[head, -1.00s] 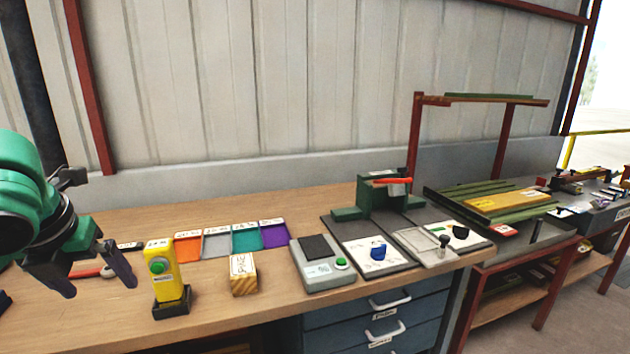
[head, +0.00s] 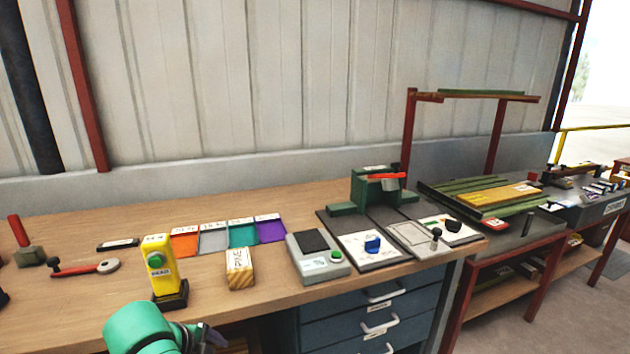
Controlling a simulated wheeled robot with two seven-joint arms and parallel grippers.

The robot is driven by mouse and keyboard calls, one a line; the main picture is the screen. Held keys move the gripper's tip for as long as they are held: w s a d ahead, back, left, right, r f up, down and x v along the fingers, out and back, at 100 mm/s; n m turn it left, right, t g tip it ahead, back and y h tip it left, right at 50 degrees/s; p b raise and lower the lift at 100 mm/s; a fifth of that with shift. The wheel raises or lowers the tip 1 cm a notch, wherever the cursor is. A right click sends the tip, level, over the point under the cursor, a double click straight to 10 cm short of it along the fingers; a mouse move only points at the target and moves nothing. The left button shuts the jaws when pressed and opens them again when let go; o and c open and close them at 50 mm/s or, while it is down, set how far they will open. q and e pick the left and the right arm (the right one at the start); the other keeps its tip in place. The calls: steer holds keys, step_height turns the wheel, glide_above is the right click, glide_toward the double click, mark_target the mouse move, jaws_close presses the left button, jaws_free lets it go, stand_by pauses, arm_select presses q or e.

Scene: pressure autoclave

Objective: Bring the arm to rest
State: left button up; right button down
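One of my arms, a green and dark link (head: 145,328), shows at the bottom edge, in front of the workbench (head: 60,315). Its gripper is not visible in the head view. No other arm or gripper shows. I hold nothing that can be seen.
On the bench stand a yellow device with a green button (head: 158,265), a PINE block (head: 239,268), coloured trays (head: 271,228), a grey scale (head: 318,258) and a green press (head: 375,190). A red-handled tool (head: 85,268) lies at left.

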arm_select(q)
steer(key=s+a+f+n+g+y, duration=0.15)
steer(key=s+a+f+n, duration=0.25)
steer(key=s+f+n, duration=1.15)
step_height(320, 180, down, 18)
steer(key=n+p, duration=0.1)
steer(key=p, duration=0.1)
steer(key=s+a+f+g+p, duration=0.1)
steer(key=s+f, duration=0.5)
steer(key=s, duration=0.2)
steer(key=s+a+f+g+p, duration=0.1)
steer(key=s+a+f, duration=0.1)
steer(key=s+f, duration=0.4)
steer(key=s, duration=0.3)
steer(key=shift+s+f, duration=0.3)
steer(key=shift+f, duration=0.1)
